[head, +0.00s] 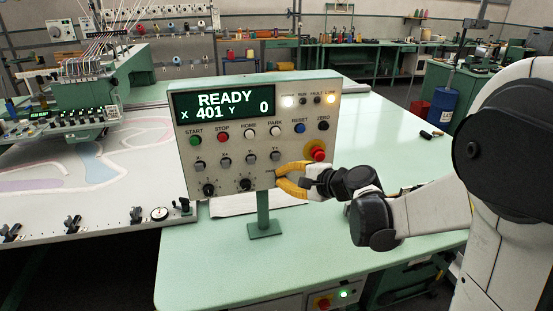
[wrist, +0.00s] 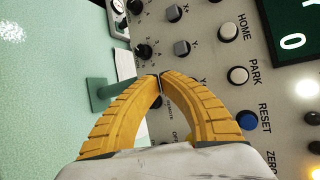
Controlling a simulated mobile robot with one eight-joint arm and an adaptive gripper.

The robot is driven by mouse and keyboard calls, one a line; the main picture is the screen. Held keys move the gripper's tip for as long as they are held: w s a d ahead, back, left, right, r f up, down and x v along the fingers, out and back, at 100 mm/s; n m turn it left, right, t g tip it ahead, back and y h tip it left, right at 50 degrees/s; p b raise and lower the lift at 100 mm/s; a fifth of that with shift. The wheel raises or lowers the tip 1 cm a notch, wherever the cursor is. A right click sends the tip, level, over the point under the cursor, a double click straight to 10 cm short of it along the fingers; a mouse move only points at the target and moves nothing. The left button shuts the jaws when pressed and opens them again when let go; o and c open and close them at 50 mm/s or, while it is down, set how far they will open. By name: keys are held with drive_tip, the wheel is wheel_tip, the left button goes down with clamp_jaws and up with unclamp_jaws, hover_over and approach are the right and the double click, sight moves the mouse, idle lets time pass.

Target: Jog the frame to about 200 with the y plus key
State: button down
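A row of grey jog keys runs below the coloured buttons. The rightmost, the Y plus key (head: 275,155), shows just above my fingertips in the head view; in the wrist view a finger seems to hide it. My gripper (head: 277,179) has yellow fingers with tips meeting, nothing between them, in front of the panel's lower right. The tips also show in the wrist view (wrist: 160,75); contact with the panel cannot be told. The frame (head: 95,175) lies at left.
A red emergency stop (head: 318,154) is close above my gripper. Knobs (head: 245,185) line the panel's lower edge. A white and an amber lamp (head: 331,99) are lit. The green table (head: 205,255) is mostly clear, with small dark items (head: 426,135) at its far right.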

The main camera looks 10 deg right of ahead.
sight(267, 163)
drive_tip(key=shift+w, duration=2.6)
drive_tip(key=shift+w, duration=0.4)
drive_tip(key=shift+w, duration=0.5)
drive_tip(key=shift+s, duration=0.1)
idle(3.4)
drive_tip(key=shift+s+b, duration=0.3)
drive_tip(key=shift+s, duration=0.5)
